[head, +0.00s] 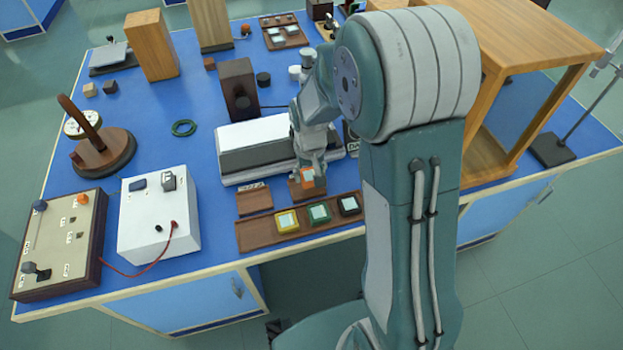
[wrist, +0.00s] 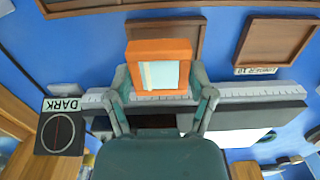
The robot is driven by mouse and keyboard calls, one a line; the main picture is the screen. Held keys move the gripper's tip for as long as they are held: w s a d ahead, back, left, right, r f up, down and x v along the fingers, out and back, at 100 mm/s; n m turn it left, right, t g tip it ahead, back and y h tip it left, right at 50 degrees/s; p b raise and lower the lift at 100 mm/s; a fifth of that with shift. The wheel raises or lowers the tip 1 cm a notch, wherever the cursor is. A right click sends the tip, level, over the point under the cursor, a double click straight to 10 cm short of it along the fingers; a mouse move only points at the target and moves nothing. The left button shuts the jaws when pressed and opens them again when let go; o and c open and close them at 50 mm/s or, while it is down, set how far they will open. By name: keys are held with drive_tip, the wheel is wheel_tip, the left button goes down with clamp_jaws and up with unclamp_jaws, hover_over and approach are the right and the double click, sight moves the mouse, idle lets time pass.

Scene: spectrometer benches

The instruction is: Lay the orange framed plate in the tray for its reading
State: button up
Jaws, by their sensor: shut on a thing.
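My gripper (wrist: 161,98) is shut on the orange framed plate (wrist: 160,66), which has a pale window. The plate also shows in the head view (head: 308,178), just below my gripper (head: 308,165). In the wrist view the plate overlaps the edge of a small brown tray (wrist: 193,28); I cannot tell the height between them. The visible part of this tray is empty. A second, empty brown tray (wrist: 280,38) with a label lies to its right; it is on the left in the head view (head: 255,199).
A long brown rack (head: 262,238) holds yellow, green and black framed plates near the front edge. A white and dark instrument (head: 250,140) stands behind the trays. A DARK card (wrist: 62,104) lies left in the wrist view. A white box (head: 158,225) stands left.

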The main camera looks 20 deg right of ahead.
sight(307, 181)
drive_tip(key=shift+w+a+f, duration=0.5)
drive_tip(key=shift+a+f, duration=0.1)
drive_tip(key=shift+a, duration=0.25)
drive_tip(key=shift+w+f, duration=0.2)
drive_tip(key=shift+f, duration=0.1)
drive_tip(key=f, duration=0.1)
drive_tip(key=d+f, duration=0.1)
drive_tip(key=f, duration=0.1)
drive_tip(key=shift+d, duration=0.4)
drive_tip(key=shift+a, duration=0.15)
drive_tip(key=o, duration=1)
drive_tip(key=shift+a, duration=0.25)
drive_tip(key=shift+c, duration=0.2)
drive_tip(key=shift+o, duration=0.6)
drive_tip(key=shift+a, duration=0.35)
drive_tip(key=shift+d+r, duration=0.1)
drive_tip(key=shift+d, duration=0.4)
drive_tip(key=r, duration=1.1)
drive_tip(key=shift+a+r, duration=0.15)
drive_tip(key=shift+a, duration=0.05)
drive_tip(key=shift+s+r, duration=0.1)
drive_tip(key=shift+r, duration=0.5)
drive_tip(key=s+r+t, duration=0.2)
drive_tip(key=s+r, duration=0.5)
drive_tip(key=s, duration=0.3)
drive_tip(key=s+r+t, duration=0.3)
drive_tip(key=s+r, duration=0.4)
drive_tip(key=s, duration=0.3)
drive_tip(key=shift+s+r+t, duration=0.3)
drive_tip(key=shift+s, duration=0.1)
